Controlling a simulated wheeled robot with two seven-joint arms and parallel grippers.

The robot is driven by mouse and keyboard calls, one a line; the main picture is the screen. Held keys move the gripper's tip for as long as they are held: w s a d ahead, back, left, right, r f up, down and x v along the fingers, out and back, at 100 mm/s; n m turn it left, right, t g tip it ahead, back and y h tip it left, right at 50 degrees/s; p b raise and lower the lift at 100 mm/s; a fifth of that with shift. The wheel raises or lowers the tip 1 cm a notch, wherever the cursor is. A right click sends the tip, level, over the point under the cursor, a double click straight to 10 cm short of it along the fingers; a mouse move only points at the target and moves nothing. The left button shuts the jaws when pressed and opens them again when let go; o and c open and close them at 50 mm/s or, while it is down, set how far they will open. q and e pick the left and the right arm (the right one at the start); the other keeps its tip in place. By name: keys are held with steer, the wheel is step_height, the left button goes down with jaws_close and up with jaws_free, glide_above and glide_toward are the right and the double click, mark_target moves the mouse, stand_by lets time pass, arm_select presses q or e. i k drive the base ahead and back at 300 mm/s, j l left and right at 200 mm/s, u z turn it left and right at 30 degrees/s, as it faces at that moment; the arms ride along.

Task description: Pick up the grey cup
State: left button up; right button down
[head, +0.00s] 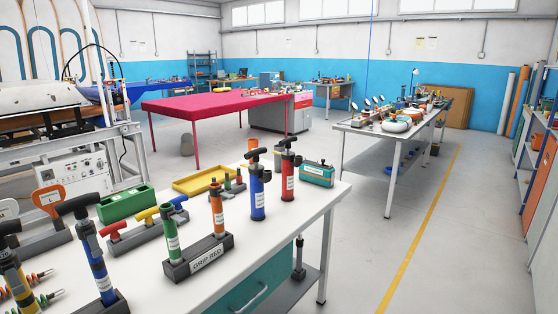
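I cannot make out a grey cup in the head view. Small items on the far tables are too small to tell apart. Neither of my grippers is in view.
On the near bench stand a blue pump (257,190), a red pump (289,175), a holder labelled "GRIP RED" (205,259) and a yellow tray (200,182). A pink table (215,104) and a cluttered white table (385,133) stand beyond. The floor (440,240) at right is clear.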

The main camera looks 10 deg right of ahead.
mark_target(278, 159)
steer(key=i+l+z, duration=0.8)
steer(key=i, duration=0.15)
steer(key=i+z, duration=0.4)
steer(key=i+j+z, duration=0.1)
steer(key=i+z, duration=0.3)
steer(key=i, duration=0.2)
steer(key=i+l, duration=0.1)
steer(key=i, duration=1.9)
steer(key=i+u, duration=0.35)
steer(key=u, duration=0.15)
steer(key=i+l+u, duration=0.15)
steer(key=i+u, duration=0.2)
steer(key=u, duration=0.15)
steer(key=i+l+u, duration=0.25)
steer(key=u, duration=0.25)
steer(key=i+u, duration=0.15)
steer(key=u, duration=0.25)
steer(key=i+l+u, duration=0.1)
steer(key=u, duration=0.35)
steer(key=i+l+u, duration=0.1)
steer(key=u, duration=0.3)
steer(key=i+l+u, duration=0.2)
steer(key=u, duration=0.25)
steer(key=l+u, duration=0.2)
steer(key=u, duration=0.2)
steer(key=i+l+u, duration=0.15)
steer(key=u, duration=0.3)
